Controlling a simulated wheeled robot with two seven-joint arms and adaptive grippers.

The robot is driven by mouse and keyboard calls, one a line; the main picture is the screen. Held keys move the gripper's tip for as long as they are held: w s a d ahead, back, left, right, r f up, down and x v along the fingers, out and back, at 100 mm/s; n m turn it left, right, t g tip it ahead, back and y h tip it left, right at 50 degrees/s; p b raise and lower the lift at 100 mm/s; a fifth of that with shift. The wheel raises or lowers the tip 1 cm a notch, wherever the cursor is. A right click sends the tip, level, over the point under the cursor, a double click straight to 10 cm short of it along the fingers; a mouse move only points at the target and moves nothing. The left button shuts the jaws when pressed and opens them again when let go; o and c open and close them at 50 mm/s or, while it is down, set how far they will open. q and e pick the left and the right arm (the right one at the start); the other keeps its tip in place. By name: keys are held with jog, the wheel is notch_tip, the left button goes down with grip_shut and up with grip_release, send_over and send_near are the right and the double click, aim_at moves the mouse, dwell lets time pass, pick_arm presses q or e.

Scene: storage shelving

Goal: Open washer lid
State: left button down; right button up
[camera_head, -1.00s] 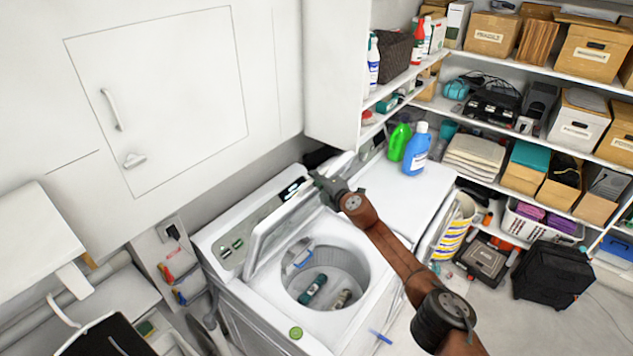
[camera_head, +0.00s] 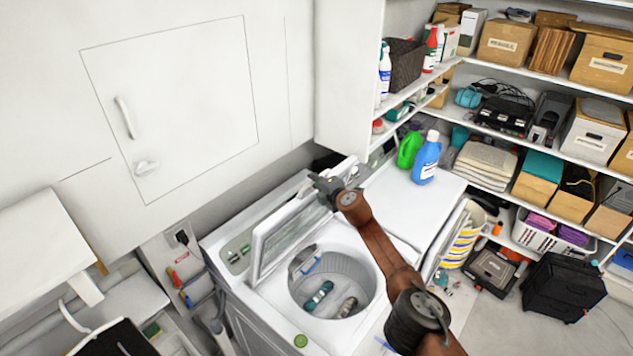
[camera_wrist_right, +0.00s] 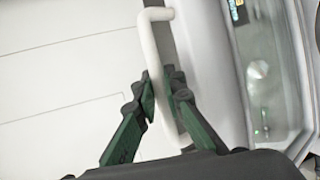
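The white top-loading washer (camera_head: 320,338) stands in the middle of the head view. Its lid (camera_head: 262,250) is raised steeply, its inner side facing me, and the drum (camera_head: 362,272) shows open below. My right gripper (camera_head: 322,188) is at the right end of the raised lid. In the right wrist view, the fingers of my right gripper (camera_wrist_right: 160,95) lie close on both sides of a white bar handle (camera_wrist_right: 153,50) and appear shut on it. My left gripper is not in view.
Bottle-like items (camera_head: 319,296) lie in the drum. A blue bottle (camera_head: 426,160) and a green bottle (camera_head: 409,150) stand on the white surface to the right. A wall cabinet (camera_head: 200,110) hangs behind the washer. Loaded shelves fill the right side.

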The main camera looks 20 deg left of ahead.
jog(key=shift+o, duration=1)
jog(key=shift+a, duration=0.1)
jog(key=shift+r, duration=0.4)
notch_tip(320, 180, up, 9)
jog(key=shift+s+f, duration=0.1)
jog(key=shift+s, duration=0.05)
jog(key=shift+r, duration=0.2)
jog(key=shift+w, duration=0.2)
jog(key=shift+c, duration=0.3)
